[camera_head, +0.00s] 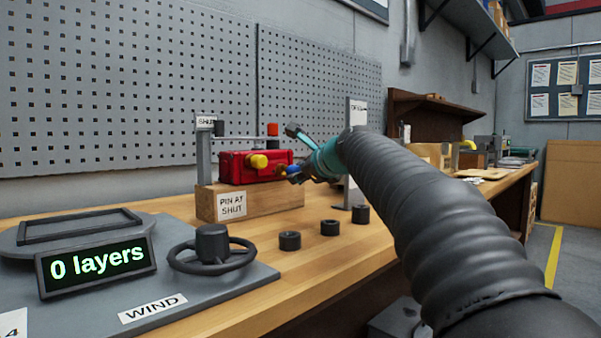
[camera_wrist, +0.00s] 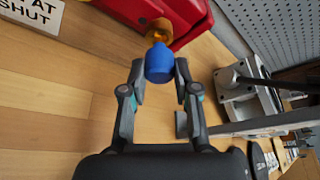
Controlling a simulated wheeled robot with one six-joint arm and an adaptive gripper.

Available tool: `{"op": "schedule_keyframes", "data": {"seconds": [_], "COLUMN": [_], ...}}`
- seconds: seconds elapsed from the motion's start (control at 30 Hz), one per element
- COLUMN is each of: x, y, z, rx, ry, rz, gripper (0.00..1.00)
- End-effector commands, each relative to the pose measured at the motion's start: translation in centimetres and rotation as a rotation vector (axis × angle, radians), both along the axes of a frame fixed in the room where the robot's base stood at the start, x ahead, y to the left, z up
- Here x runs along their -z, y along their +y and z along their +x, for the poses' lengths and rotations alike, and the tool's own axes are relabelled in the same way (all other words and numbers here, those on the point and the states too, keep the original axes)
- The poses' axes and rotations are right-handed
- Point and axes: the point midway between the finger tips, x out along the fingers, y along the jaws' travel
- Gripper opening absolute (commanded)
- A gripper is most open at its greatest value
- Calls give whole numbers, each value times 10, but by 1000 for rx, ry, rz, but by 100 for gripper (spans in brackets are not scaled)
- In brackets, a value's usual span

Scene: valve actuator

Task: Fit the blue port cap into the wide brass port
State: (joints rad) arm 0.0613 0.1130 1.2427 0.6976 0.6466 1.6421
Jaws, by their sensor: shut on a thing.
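The red valve actuator (camera_head: 236,168) sits on a wooden block; its red body (camera_wrist: 190,12) also shows at the top of the wrist view. A yellow knob-like part (camera_head: 258,161) sticks out of its front. The blue port cap (camera_wrist: 159,62) is between my gripper's fingertips (camera_wrist: 160,74). In the wrist view a brass port (camera_wrist: 157,36) shows just beyond the cap, at the red body. The cap hides part of it, and I cannot tell whether cap and port touch. In the head view my gripper (camera_head: 298,172) is at the actuator's right end, shut on the cap (camera_head: 293,169).
The wooden block (camera_head: 280,198) is labelled PIN AT SHUT. Black cylinders (camera_head: 290,240) stand on the bench in front. A winder with a handwheel (camera_head: 212,255) and a display reading 0 layers (camera_head: 97,264) is at left. An upright post (camera_head: 356,115) stands behind my gripper.

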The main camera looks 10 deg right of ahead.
Motion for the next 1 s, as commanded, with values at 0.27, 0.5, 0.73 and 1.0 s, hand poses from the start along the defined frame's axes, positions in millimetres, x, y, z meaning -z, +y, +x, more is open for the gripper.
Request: {"op": "schedule_keyframes", "data": {"seconds": [0.27,0.5,0.73,1.0], "x": [0,-1,-1,0], "y": [4,7,9,13], "z": [5,9,13,17], "rx": [-1,0,0,0], "ry": [1,0,0,0], "rz": [0,0,0,0], "gripper": [12,12,12,33]}}
